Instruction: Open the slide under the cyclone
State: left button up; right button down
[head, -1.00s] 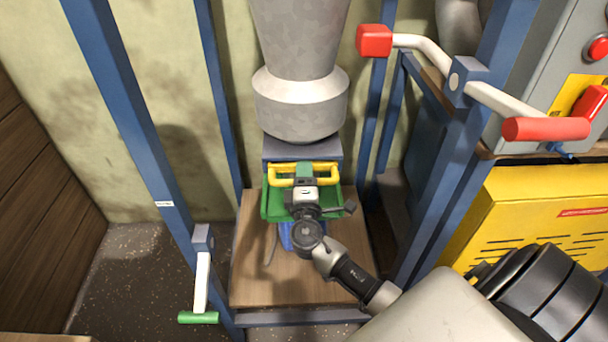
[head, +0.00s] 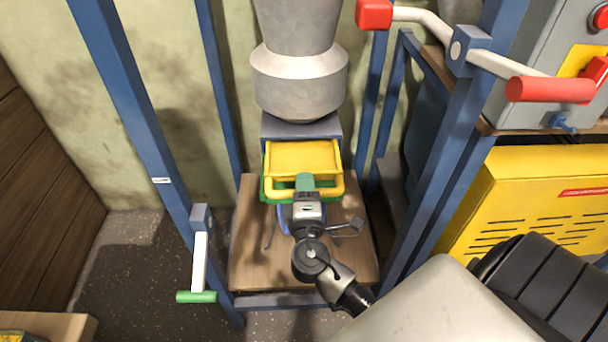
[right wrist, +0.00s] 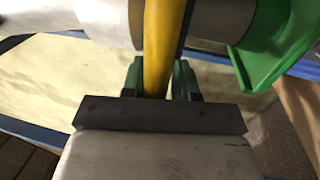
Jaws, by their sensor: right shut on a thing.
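The grey cyclone (head: 298,80) hangs in the blue frame, with a grey-blue block (head: 300,129) below it. The yellow slide (head: 303,156) sticks out toward me from under that block, and its flat plate shows. Its yellow bar handle (head: 332,187) is at the front. My right gripper (head: 305,184) is shut on the handle's middle. In the right wrist view the yellow handle (right wrist: 158,60) runs between the green fingers (right wrist: 158,78). A green part (head: 268,192) lies below the slide, partly hidden. My left gripper is not in view.
A wooden platform (head: 255,270) lies below the slide. A green-handled crank (head: 200,270) is on the left post. A red-handled lever (head: 500,65) is at upper right, above a yellow cabinet (head: 535,200). Open floor lies left of the frame.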

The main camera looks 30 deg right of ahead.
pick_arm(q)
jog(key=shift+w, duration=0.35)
pick_arm(e)
jog(key=shift+s+a+r, duration=0.1)
jog(key=shift+s+r, duration=0.1)
jog(key=shift+r, duration=0.2)
jog(key=c, duration=1)
grip_release()
jog(key=shift+c, duration=0.2)
jog(key=shift+s, duration=0.1)
jog(key=shift+a+f, duration=0.1)
jog(key=shift+f, duration=0.05)
jog(key=shift+s, duration=0.1)
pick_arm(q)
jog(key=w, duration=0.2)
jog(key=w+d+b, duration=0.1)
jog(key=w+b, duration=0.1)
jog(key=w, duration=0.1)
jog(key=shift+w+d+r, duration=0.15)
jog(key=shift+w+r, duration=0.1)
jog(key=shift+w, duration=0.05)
pick_arm(e)
jog(key=v, duration=1)
jog(key=shift+s+a, duration=0.2)
